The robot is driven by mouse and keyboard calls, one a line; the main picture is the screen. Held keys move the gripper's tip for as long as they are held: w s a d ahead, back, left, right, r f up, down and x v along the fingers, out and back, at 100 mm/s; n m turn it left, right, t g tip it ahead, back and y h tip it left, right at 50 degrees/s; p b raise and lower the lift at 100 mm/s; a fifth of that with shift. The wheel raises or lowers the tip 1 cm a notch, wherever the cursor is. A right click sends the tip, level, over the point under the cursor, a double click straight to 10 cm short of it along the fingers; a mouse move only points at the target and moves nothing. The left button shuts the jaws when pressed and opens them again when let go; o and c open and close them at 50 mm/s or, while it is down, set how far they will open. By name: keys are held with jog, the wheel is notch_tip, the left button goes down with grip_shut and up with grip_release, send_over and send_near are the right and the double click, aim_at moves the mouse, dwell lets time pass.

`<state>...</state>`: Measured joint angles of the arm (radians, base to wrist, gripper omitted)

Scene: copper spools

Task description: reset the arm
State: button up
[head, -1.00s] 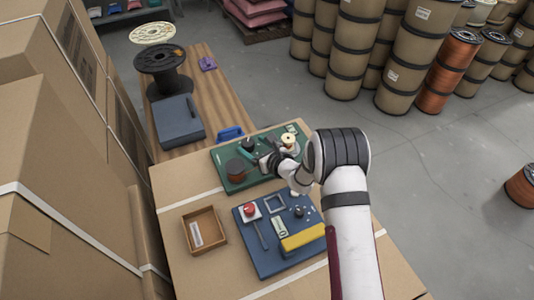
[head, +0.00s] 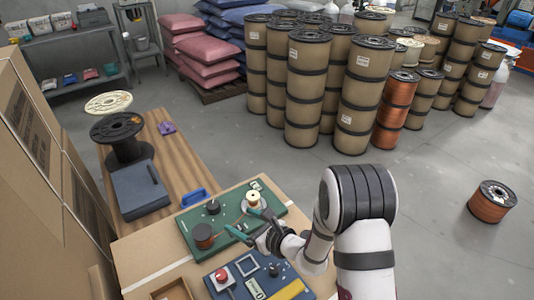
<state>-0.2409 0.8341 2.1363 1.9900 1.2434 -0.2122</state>
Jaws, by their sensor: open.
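My gripper (head: 252,226) is in the head view, above the green board (head: 190,227) on the cardboard-topped surface. Its teal fingers are apart, with nothing visible between them. A small copper spool (head: 203,235) stands on the left of the board. A black knob-like piece (head: 213,207) stands behind it. A small pale spool (head: 254,199) stands at the board's back right, close behind the gripper.
A blue board (head: 213,280) with a red button (head: 221,274) lies in front. A wooden tray (head: 173,291) is partly cut off. A wooden bench (head: 180,165) holds a black spool (head: 120,141) and grey case (head: 140,188).

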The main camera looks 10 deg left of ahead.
jog(key=s+a+r+n+g+y, duration=0.15)
jog(key=s+r+n, duration=0.25)
jog(key=r, duration=0.4)
jog(key=s+d+r+n+g+h, duration=0.1)
jog(key=s+d+r+n+g, duration=0.3)
jog(key=s, duration=0.3)
jog(key=s+d+r+n+g+h, duration=0.1)
jog(key=s+r+n+g, duration=0.3)
jog(key=s, duration=0.3)
jog(key=s+d+f+n+t+h, duration=0.1)
jog(key=s+d+n+h, duration=0.2)
jog(key=s+d, duration=0.3)
jog(key=s+d+f+n+t+h, duration=0.1)
jog(key=s+d+n+h, duration=0.3)
jog(key=d, duration=0.8)
jog(key=shift+s+f+h, duration=0.25)
jog(key=shift+s+h, duration=0.6)
jog(key=shift+h, duration=0.2)
